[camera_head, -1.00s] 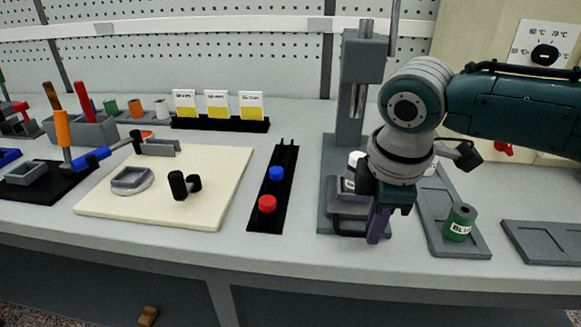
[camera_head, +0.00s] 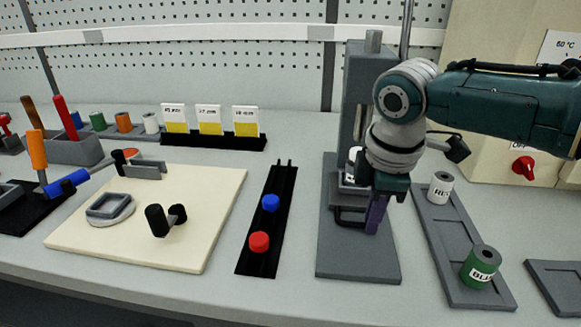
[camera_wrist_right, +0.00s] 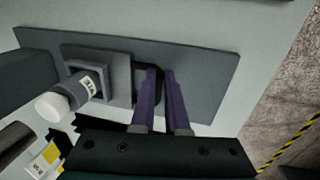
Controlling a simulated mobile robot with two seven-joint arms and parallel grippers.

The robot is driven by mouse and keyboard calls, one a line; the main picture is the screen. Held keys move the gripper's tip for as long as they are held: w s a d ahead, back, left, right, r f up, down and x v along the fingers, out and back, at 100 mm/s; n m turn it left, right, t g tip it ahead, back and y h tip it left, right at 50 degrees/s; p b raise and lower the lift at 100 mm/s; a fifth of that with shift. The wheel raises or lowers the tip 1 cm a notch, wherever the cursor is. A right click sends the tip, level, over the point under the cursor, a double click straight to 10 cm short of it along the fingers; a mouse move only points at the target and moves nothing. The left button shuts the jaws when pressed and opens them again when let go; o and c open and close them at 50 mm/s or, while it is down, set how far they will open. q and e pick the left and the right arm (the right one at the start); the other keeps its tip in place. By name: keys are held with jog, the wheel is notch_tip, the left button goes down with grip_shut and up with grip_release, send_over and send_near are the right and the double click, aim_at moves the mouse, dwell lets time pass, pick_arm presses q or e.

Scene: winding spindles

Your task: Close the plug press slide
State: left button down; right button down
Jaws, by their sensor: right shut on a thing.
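The grey plug press (camera_head: 358,95) stands right of centre on a flat grey base plate (camera_head: 358,264). Its slide (camera_head: 352,196) sits low at the column, with a black bar handle (camera_head: 346,222) at its front. The slide also shows in the right wrist view (camera_wrist_right: 119,72), with a grey, labelled cylinder (camera_wrist_right: 84,92) with a white end in its square holder. My right gripper (camera_head: 376,216) has purple fingers, which are shut on the handle; the wrist view shows them at the black bar (camera_wrist_right: 160,85). My arm partly hides the slide and column. My left gripper is not in view.
Right of the press, a grey tray (camera_head: 447,240) holds a white labelled spool (camera_head: 440,188) and a green one (camera_head: 481,266). Left are a black rail (camera_head: 258,262) with blue and red knobs and a cream board (camera_head: 205,215). The base plate's front is clear.

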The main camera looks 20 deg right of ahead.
jog(key=c, duration=1.4)
grip_release()
jog(key=shift+w+d, duration=0.1)
jog(key=o, duration=0.5)
jog(key=shift+r, duration=0.1)
jog(key=r, duration=0.3)
jog(key=s+r+p, duration=0.1)
jog(key=r, duration=0.2)
jog(key=a+r+p, duration=0.1)
jog(key=r, duration=0.2)
jog(key=shift+s+r, duration=0.3)
jog(key=shift+r, duration=0.1)
